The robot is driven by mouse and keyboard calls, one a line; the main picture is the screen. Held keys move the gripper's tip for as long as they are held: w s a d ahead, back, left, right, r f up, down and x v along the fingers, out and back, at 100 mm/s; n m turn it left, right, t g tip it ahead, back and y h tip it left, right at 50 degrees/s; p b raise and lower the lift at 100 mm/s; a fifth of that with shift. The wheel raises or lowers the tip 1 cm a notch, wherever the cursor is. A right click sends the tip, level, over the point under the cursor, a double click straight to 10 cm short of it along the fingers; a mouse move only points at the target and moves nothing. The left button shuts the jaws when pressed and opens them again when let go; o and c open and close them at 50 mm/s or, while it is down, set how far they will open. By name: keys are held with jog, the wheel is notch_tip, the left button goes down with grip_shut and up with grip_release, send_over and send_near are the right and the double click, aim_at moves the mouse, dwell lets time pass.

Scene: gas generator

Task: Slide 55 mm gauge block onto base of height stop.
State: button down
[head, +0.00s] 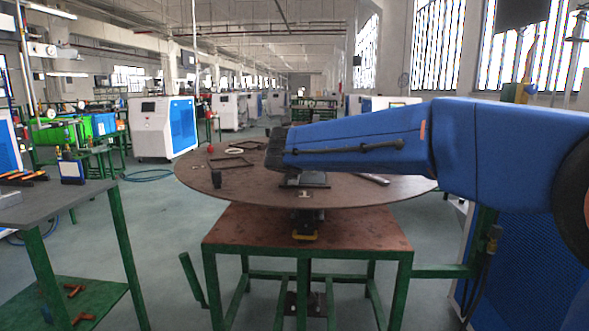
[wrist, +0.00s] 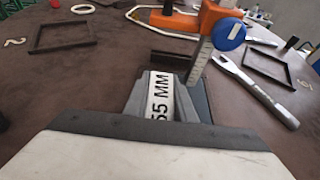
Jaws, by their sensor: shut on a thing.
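The 55 mm gauge block (wrist: 158,96) is pale with a black "55 MM" marking and shows in the middle of the wrist view. My gripper (wrist: 161,82) is shut on it, with a grey finger along each side. The height stop (wrist: 200,66) stands just beyond and to the right, with a scaled column, a blue knob and an orange arm. Its base is largely hidden behind the block and fingers, so I cannot tell whether the block touches it. In the head view my blue arm hides the block and my fingertips.
The brown round table (head: 225,187) carries dark square frames, including one at the left of the wrist view (wrist: 64,34). A silver wrench (wrist: 258,90) lies right of the stop. A grey-topped bench (head: 40,205) stands at the left.

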jog(key=shift+w, duration=2.2)
jog(key=shift+f, duration=0.15)
jog(key=c, duration=1.4)
grip_release()
jog(key=v, duration=1.7)
jog(key=shift+s, duration=0.25)
